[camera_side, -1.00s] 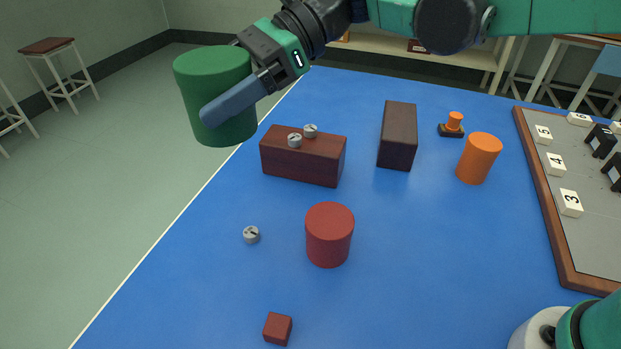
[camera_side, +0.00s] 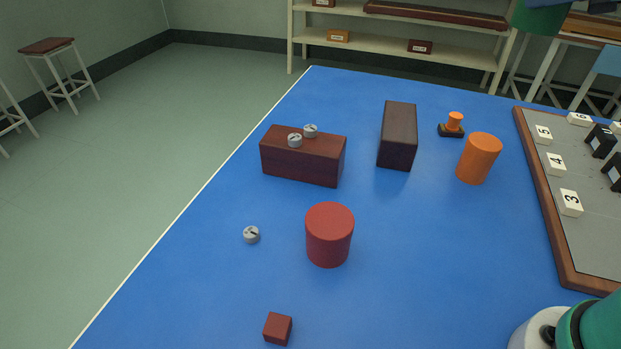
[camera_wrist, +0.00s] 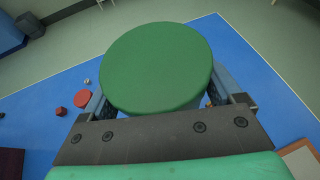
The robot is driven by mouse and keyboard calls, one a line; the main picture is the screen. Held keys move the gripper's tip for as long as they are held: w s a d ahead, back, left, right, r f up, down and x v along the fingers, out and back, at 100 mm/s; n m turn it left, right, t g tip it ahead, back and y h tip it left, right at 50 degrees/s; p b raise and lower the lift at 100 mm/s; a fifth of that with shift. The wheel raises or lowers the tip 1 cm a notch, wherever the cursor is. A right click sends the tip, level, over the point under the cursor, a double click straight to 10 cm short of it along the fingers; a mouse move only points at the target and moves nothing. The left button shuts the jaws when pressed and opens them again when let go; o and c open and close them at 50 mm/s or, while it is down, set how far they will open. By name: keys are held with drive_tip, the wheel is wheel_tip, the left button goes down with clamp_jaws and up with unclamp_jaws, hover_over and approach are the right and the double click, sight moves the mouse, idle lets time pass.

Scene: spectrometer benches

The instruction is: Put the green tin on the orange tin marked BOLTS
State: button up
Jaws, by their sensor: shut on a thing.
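The green tin (camera_side: 540,17) is at the top right of the side view, high up and partly cut off by the frame edge. In the wrist view the green tin (camera_wrist: 156,66) fills the middle, and my gripper (camera_wrist: 160,87) is shut on it with a finger on each side. An orange tin (camera_side: 479,158) stands upright on the blue bench at the right, apart from the green tin. No BOLTS lettering shows on it from here. Its top looks bare.
A dark block (camera_side: 398,136), an orange-knobbed stamp (camera_side: 453,125) and a numbered board (camera_side: 551,230) stand around the orange tin. A red tin (camera_side: 329,235), a brown block (camera_side: 302,157) with grey knobs on it, and a small cube (camera_side: 277,329) lie left. The front middle is clear.

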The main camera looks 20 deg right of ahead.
wheel_tip(320, 180, down, 20)
drive_tip(key=shift+s+r, duration=0.1)
idle(0.5)
drive_tip(key=o, duration=1.1)
drive_tip(key=shift+d, duration=0.1)
drive_tip(key=shift+r, duration=0.1)
drive_tip(key=v, duration=0.7)
drive_tip(key=shift+s, duration=0.2)
drive_tip(key=shift+d+r, duration=0.1)
